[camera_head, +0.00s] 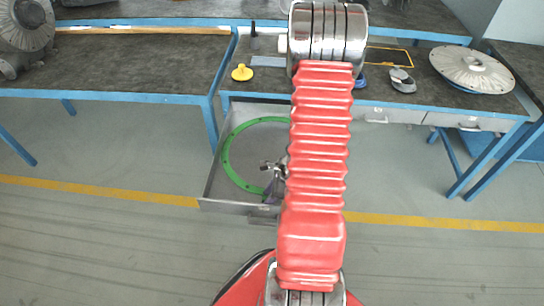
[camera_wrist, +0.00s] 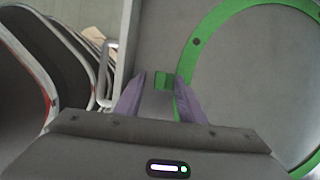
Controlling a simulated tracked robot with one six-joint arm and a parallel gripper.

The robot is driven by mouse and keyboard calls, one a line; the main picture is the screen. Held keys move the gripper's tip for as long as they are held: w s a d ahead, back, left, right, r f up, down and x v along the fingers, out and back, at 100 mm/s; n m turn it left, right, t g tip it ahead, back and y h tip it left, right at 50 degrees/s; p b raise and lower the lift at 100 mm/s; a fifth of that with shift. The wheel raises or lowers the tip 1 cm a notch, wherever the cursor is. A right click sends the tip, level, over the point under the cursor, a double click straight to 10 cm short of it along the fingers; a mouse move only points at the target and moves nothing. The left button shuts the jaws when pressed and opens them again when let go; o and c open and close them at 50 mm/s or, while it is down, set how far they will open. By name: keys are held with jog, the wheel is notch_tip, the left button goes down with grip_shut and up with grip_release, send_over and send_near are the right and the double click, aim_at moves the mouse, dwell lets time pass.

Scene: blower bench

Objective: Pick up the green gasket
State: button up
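The green gasket (camera_head: 226,158) is a large flat ring with small holes, lying in an open grey drawer (camera_head: 235,208) under the bench. My red-sleeved arm hides its right side in the head view. My gripper (camera_head: 272,172) is low over the drawer, at the ring's lower right part. In the wrist view the gasket (camera_wrist: 199,40) curves across the right side, and a small green tab shows between the fingertips of my gripper (camera_wrist: 160,80). The fingers are apart, with the right one overlapping the ring's band. I cannot tell whether they touch it.
The drawer's wall and handle (camera_wrist: 105,72) are just left of the fingers. A motor housing (camera_head: 25,30) sits at left. Floor in front is clear.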

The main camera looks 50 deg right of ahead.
dwell(0.6)
grip_shut()
dwell(0.3)
